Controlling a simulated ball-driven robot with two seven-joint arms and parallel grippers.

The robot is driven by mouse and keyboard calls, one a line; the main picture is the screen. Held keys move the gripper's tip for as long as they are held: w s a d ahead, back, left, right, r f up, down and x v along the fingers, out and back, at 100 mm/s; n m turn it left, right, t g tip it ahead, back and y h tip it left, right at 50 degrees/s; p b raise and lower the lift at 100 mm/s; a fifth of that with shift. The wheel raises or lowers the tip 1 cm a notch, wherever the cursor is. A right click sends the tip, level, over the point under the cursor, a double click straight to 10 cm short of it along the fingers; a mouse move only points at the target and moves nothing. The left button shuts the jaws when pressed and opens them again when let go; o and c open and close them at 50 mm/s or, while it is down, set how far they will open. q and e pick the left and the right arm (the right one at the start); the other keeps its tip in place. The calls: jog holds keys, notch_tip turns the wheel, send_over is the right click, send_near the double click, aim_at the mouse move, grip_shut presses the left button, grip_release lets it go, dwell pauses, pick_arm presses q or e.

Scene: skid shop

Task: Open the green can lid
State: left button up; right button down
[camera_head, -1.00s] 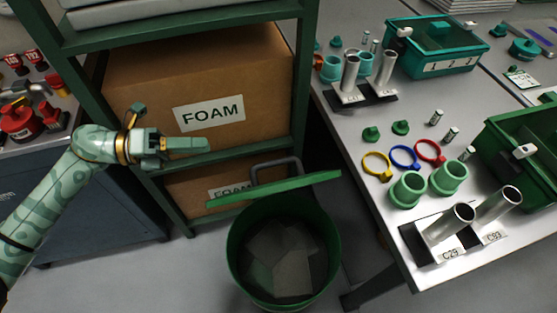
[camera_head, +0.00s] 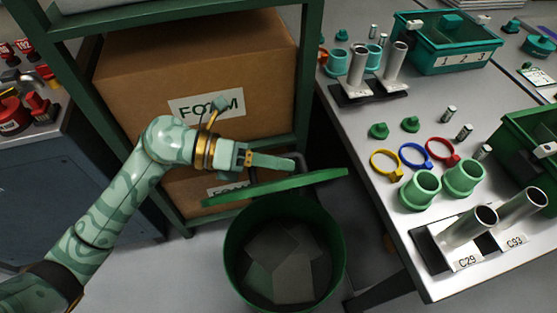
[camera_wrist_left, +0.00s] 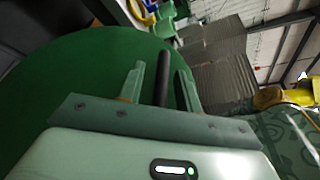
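The green can (camera_head: 234,262) stands on the floor with its mouth open, and dark flat scraps lie inside. Its green lid (camera_head: 320,179) is raised at the back rim and seen nearly edge-on. The lid's dark handle (camera_head: 302,163) is mostly hidden behind my left gripper (camera_head: 292,162). In the left wrist view, the lid (camera_wrist_left: 75,95) fills the left side, and the handle (camera_wrist_left: 162,75) stands between the fingers of my left gripper (camera_wrist_left: 160,88). Gaps show on both sides of the handle, so the fingers are open around it. My right gripper is not in view.
A green rack (camera_head: 303,90) with foam boxes (camera_head: 130,70) stands behind the lid. A grey table (camera_head: 355,135) at right holds tubes, cups, coloured rings and green bins. Floor shows in front of the can.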

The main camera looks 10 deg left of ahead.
pick_arm(q)
jog(key=shift+d, duration=0.25)
